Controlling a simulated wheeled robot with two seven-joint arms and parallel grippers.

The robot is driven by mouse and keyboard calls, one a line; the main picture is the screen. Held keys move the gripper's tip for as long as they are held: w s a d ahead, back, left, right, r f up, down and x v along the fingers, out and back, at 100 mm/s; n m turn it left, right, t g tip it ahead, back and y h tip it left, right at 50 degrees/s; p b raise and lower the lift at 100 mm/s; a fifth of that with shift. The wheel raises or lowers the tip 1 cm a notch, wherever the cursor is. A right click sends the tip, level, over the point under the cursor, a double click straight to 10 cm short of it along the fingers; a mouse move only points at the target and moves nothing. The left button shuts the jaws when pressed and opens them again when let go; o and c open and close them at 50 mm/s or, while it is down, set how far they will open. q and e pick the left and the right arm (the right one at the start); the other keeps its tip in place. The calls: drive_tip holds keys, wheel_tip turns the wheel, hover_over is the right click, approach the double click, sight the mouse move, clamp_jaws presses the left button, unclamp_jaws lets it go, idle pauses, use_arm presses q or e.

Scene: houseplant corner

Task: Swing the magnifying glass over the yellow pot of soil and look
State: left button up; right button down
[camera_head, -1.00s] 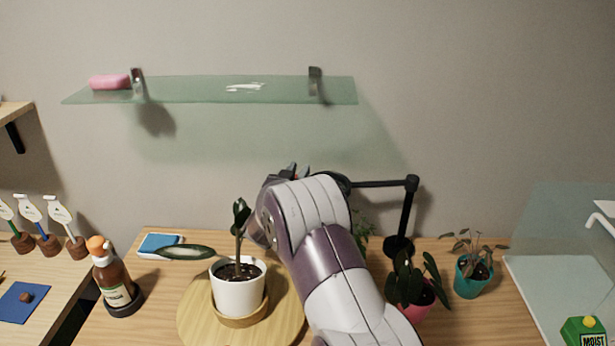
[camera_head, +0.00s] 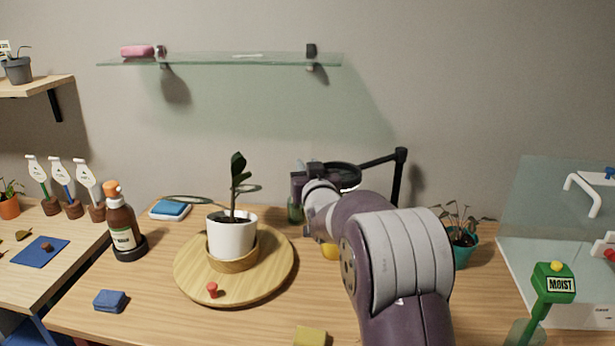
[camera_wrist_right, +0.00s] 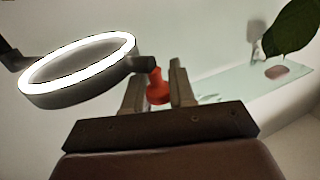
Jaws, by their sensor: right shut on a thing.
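The magnifying glass (camera_head: 338,169) is a dark ring on a jointed black arm (camera_head: 380,158), raised above the back of the table. In the right wrist view its ring (camera_wrist_right: 80,72) glows white, and a red-orange knob (camera_wrist_right: 157,88) stands at its edge. My right gripper (camera_wrist_right: 158,78) is shut on this knob. In the head view the gripper (camera_head: 299,184) is left of the ring, partly hidden by my wrist. The yellow pot (camera_head: 330,252) shows only as a small patch beside my right arm, below the ring. Its soil is hidden. My left gripper is out of view.
A white potted plant (camera_head: 231,238) stands on a round wooden board (camera_head: 190,275), left of my arm. A brown bottle (camera_head: 122,228) is farther left. A teal pot (camera_head: 464,246) is right of my arm. A glass shelf (camera_head: 230,60) hangs on the wall.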

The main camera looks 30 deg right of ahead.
drive_tip(key=shift+r, duration=0.15)
drive_tip(key=c, duration=1)
unclamp_jaws()
drive_tip(key=shift+s, duration=0.1)
drive_tip(key=shift+s+a, duration=0.15)
drive_tip(key=shift+s, duration=0.1)
drive_tip(key=b+v, duration=0.1)
drive_tip(key=v, duration=1.1)
drive_tip(key=shift+s, duration=0.1)
